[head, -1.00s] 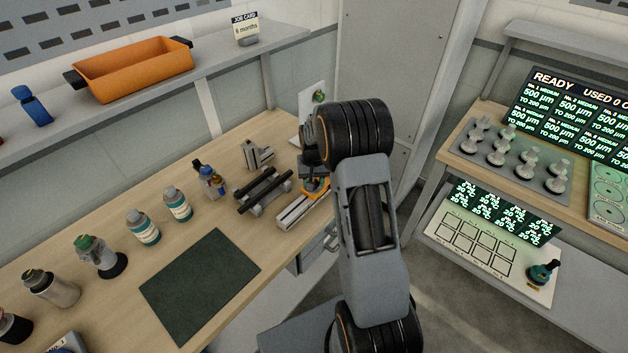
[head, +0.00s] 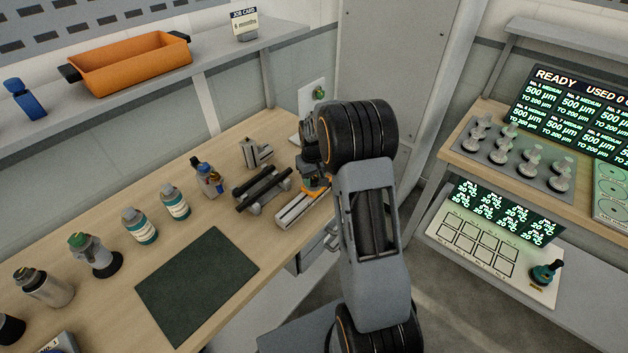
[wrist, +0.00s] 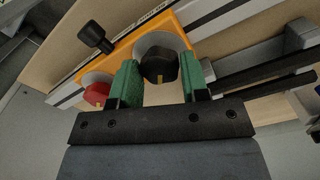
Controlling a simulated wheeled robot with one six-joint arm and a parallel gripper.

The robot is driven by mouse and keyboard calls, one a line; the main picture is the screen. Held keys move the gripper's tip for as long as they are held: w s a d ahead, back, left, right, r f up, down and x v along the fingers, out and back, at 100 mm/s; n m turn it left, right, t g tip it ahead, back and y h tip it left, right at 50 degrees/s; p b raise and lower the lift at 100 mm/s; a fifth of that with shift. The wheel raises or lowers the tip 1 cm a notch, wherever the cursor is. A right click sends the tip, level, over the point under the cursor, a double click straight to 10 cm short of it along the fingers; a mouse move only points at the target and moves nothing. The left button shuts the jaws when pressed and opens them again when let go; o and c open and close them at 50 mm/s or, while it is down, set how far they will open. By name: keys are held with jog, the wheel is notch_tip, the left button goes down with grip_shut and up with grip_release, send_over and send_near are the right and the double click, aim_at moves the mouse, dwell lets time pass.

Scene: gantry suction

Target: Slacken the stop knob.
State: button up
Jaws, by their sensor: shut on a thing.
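In the wrist view an orange carriage (wrist: 122,62) sits across a pale metal rail. A black knob (wrist: 158,68) with a small yellow mark stands on a round light base on it. My gripper (wrist: 160,78) has green-padded fingers shut on this knob, one on each side. A red knob (wrist: 97,94) and a black side screw (wrist: 92,34) are also on the carriage, left of the fingers. In the head view the orange carriage (head: 316,191) shows low on the rail (head: 296,212); my wrist hides most of the gripper and the knobs.
Beside the rail stand two black bars (head: 262,188) and a grey metal block (head: 256,153). Several bottles, such as a labelled one (head: 174,202), stand further left. A dark mat (head: 197,287) lies clear in front. A knob panel (head: 520,160) is at right.

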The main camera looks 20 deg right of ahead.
aim_at(313, 180)
jog(key=shift+n+b, duration=0.45)
jog(key=shift+n, duration=0.85)
jog(key=shift+r+n, duration=0.1)
jog(key=shift+n, duration=0.2)
jog(key=o, duration=0.9)
notch_tip(313, 180, up, 14)
jog(key=shift+f+b, duration=0.1)
jog(key=shift+b, duration=0.65)
